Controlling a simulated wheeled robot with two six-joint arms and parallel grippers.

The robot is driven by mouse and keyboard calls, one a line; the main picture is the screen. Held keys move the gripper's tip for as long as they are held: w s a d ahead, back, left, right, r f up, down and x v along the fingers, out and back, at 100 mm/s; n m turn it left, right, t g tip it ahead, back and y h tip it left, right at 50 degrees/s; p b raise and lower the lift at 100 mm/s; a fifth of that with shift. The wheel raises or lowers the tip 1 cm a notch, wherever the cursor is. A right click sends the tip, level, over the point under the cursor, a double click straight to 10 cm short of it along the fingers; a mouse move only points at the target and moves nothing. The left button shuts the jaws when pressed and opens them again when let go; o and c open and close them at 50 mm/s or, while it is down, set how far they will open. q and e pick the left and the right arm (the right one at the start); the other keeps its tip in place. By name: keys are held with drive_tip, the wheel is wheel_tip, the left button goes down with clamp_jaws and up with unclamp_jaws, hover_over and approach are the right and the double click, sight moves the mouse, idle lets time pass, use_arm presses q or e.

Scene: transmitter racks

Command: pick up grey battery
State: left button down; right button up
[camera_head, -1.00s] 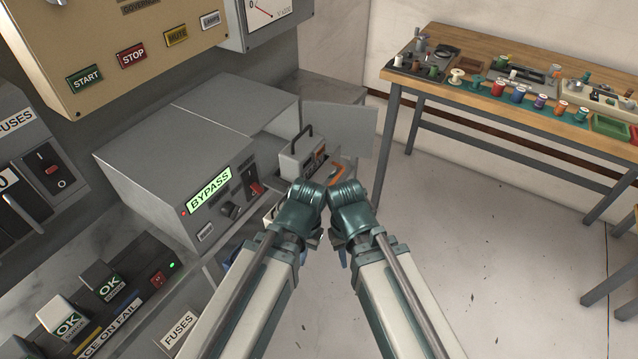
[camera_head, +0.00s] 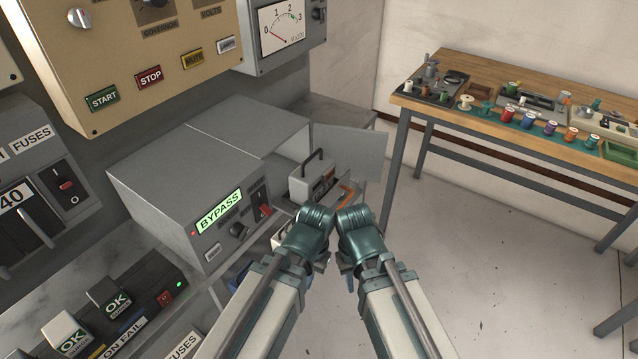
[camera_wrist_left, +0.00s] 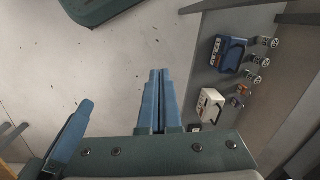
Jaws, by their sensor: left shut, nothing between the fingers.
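A grey battery (camera_head: 313,180) with a black handle sits upright in the open bay at the right of the grey BYPASS cabinet. My wrists partly cover the area in front of it. My left gripper (camera_wrist_left: 154,103) is shut and empty in the left wrist view, pointing over open floor beside a shelf. In the head view its fingers are mostly hidden below the wrist. My right gripper (camera_head: 347,282) is mostly hidden below its wrist, so I cannot tell its jaw state. Both grippers are apart from the grey battery.
The grey BYPASS cabinet (camera_head: 190,175) has an open door panel (camera_head: 352,155) beyond the battery. A blue battery (camera_wrist_left: 229,54) and a white battery (camera_wrist_left: 208,106) stand on a grey shelf. A wooden workbench (camera_head: 480,75) holds spools at the back right. The floor between is clear.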

use_arm(q)
drive_tip(key=c, duration=1.6)
unclamp_jaws()
